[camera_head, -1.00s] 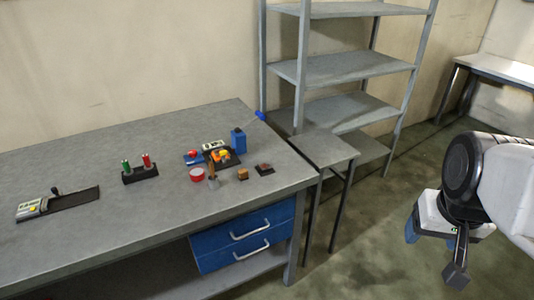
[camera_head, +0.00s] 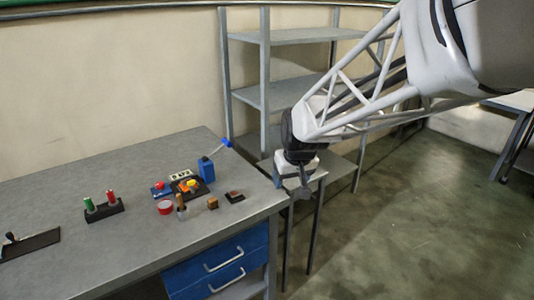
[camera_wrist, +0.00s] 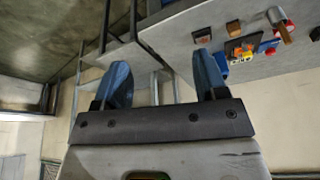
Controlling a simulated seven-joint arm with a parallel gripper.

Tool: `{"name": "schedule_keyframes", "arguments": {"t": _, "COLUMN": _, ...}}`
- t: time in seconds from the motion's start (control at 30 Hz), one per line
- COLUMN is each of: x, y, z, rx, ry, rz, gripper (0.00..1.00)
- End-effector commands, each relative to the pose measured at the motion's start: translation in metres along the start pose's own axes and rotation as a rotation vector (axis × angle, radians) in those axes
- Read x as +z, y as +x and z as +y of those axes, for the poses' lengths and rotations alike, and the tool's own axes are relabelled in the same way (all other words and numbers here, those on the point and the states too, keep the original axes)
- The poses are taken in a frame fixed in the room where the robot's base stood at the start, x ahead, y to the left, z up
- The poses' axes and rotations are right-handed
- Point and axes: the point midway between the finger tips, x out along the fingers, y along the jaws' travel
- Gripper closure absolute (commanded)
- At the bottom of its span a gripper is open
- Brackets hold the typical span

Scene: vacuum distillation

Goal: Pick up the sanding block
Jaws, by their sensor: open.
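Two small blocks lie near the right end of the grey workbench (camera_head: 150,235): a tan-brown block (camera_head: 212,203) and a dark, flat piece with a reddish-brown top (camera_head: 234,197). I cannot tell for sure which is the sanding block. In the wrist view, the tan-brown block (camera_wrist: 233,27) and the dark piece (camera_wrist: 202,36) show near the bench edge, beyond the right finger. My gripper (camera_head: 303,188) is off the bench's right end, apart from both blocks. In the wrist view, my gripper (camera_wrist: 160,62) has its blue fingers wide apart with nothing between them.
A red tape roll (camera_head: 165,208), a wooden-handled tool (camera_head: 180,203), a blue container (camera_head: 206,170) and a dark holder with green and red cylinders (camera_head: 104,210) stand near the blocks. A grey shelf unit (camera_head: 290,92) stands behind. The bench front is largely clear.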

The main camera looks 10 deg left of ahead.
Motion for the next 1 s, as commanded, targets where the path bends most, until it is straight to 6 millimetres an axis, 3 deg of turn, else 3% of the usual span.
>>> {"name": "schedule_keyframes", "arguments": {"t": 0.2, "x": -0.05, "y": 0.052, "z": -0.044, "rx": -0.029, "ry": -0.087, "rz": 0.014, "gripper": 0.34}}
{"name": "schedule_keyframes", "arguments": {"t": 0.5, "x": -0.104, "y": 0.127, "z": -0.116, "rx": -0.065, "ry": -0.202, "rz": 0.038, "gripper": 0.34}}
{"name": "schedule_keyframes", "arguments": {"t": 0.7, "x": -0.126, "y": 0.171, "z": -0.16, "rx": -0.084, "ry": -0.263, "rz": 0.052, "gripper": 0.34}}
{"name": "schedule_keyframes", "arguments": {"t": 0.8, "x": -0.132, "y": 0.183, "z": -0.175, "rx": -0.089, "ry": -0.282, "rz": 0.059, "gripper": 0.34}}
{"name": "schedule_keyframes", "arguments": {"t": 1.0, "x": -0.136, "y": 0.194, "z": -0.185, "rx": -0.093, "ry": -0.297, "rz": 0.063, "gripper": 0.34}}
